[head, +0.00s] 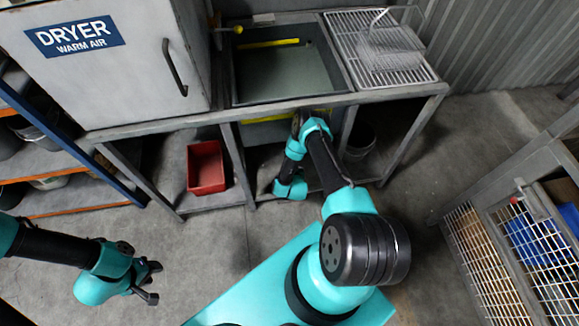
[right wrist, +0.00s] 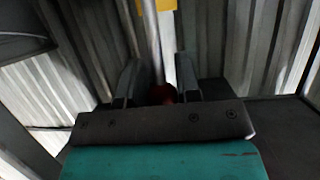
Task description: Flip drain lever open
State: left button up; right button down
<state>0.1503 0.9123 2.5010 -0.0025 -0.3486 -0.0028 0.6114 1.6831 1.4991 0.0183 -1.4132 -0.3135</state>
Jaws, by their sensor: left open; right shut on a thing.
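In the right wrist view my right gripper (right wrist: 160,82) has its two fingers on either side of a dark red knob (right wrist: 162,94), low between them. A thin grey metal rod (right wrist: 152,40) runs up from the knob, and this looks like the drain lever. In the head view my right arm reaches in under the sink (head: 285,75), and its gripper and the lever cannot be made out there. My left gripper (head: 153,282) is open and empty over the floor at lower left, far from the sink.
A wire rack (head: 378,48) lies on the bench right of the sink. The dryer cabinet (head: 130,90) stands left of it. A red bin (head: 206,167) sits on the lower shelf. A wire-mesh cart (head: 520,245) stands at right. The floor between is clear.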

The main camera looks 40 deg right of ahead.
jog(key=shift+w+a, duration=0.1)
jog(key=c, duration=0.8)
grip_release()
jog(key=v, duration=1.7)
jog(key=shift+s+r, duration=0.15)
jog(key=shift+s, duration=0.1)
